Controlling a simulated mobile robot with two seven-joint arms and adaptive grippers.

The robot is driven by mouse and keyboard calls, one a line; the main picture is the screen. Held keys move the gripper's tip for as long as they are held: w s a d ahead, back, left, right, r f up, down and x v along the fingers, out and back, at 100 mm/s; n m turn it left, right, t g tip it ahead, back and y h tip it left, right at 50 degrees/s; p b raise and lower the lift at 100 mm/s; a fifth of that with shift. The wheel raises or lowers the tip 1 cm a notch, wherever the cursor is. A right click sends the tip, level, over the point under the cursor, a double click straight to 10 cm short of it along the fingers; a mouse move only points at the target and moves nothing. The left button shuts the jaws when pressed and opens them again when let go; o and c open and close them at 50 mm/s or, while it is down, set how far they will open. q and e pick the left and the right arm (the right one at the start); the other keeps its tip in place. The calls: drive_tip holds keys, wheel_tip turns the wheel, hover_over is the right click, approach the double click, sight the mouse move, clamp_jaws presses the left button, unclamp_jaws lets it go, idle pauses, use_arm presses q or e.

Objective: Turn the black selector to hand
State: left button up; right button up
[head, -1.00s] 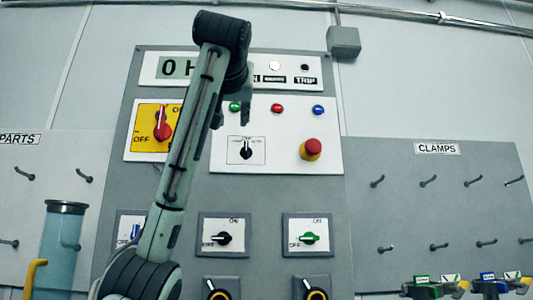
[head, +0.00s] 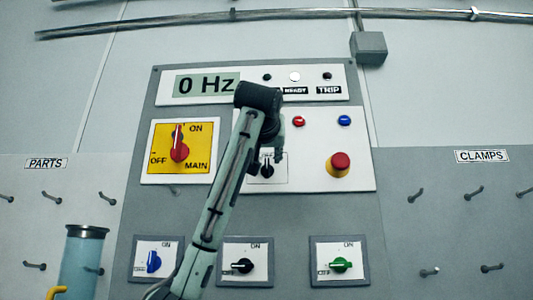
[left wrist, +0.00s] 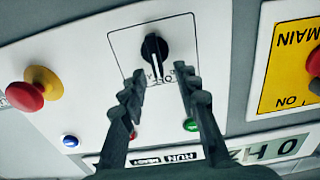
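The black selector (head: 267,170) sits on a small white plate in the middle of the grey control panel, partly hidden by my left arm in the head view. In the left wrist view, which is upside down, the black selector (left wrist: 154,48) shows a white pointer line aimed toward lettering between my fingers. My left gripper (left wrist: 160,72) is open, with its two fingertips on either side of that lettering, just short of the knob in the picture. I cannot tell whether they touch the panel. In the head view my left gripper (head: 276,152) is beside the selector. My right gripper is not in view.
A red mushroom button (head: 340,164) is right of the selector, and a yellow MAIN switch (head: 180,155) with red handle is left. Below are blue (head: 153,262), black ON/OFF (head: 243,266) and green (head: 340,265) knobs. The display (head: 207,84) reads 0 Hz.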

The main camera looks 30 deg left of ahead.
use_arm(q)
drive_tip(key=shift+w, duration=0.1)
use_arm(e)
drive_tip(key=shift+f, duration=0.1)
use_arm(q)
clamp_jaws()
